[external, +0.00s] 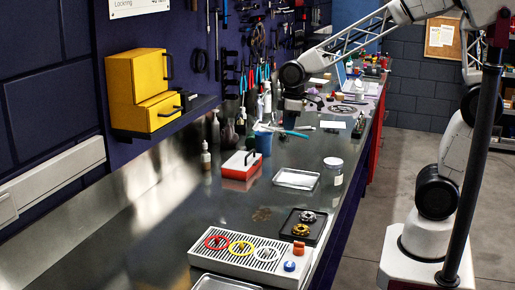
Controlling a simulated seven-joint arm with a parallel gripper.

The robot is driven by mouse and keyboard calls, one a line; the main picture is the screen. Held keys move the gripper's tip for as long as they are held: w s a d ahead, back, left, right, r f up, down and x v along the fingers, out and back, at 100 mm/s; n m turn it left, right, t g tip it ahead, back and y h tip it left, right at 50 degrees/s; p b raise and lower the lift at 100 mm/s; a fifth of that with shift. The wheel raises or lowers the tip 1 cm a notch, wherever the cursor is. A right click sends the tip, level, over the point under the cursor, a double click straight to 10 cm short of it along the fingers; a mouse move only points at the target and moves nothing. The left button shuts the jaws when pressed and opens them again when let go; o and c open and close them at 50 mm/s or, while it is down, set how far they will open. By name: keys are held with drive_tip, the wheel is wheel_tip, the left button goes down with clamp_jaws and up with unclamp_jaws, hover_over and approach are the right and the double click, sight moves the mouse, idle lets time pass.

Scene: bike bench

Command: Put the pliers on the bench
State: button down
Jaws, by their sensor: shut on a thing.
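The pliers (298,134), with light blue handles, show below my gripper (290,124) in the middle of the external view. My gripper points down and is shut on them. The pliers lie roughly level, stretching left and right of the fingers. The fingertips are small and dark here, and their grip is partly hidden. I cannot tell exactly how high the pliers are above the bench (225,205), a long dark metal top.
A blue cup (263,145) stands just left below the pliers. Nearby are a red-and-white box (241,168), a shallow tray (297,179) and a lidded jar (333,171). A drip tray with coloured rings (251,256) is in front. Bare bench lies at the left.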

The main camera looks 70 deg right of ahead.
drive_tip(key=s+a+n, duration=0.3)
drive_tip(key=a, duration=1.1)
drive_tip(key=s+a+n, duration=0.3)
drive_tip(key=a, duration=1.1)
drive_tip(key=shift+y, duration=0.3)
drive_tip(key=f, duration=0.9)
drive_tip(key=shift+d+f, duration=0.25)
drive_tip(key=shift+f, duration=0.1)
hover_over(225, 213)
drive_tip(key=shift+s+f, duration=0.1)
drive_tip(key=shift+f, duration=0.65)
drive_tip(key=shift+f, duration=1.75)
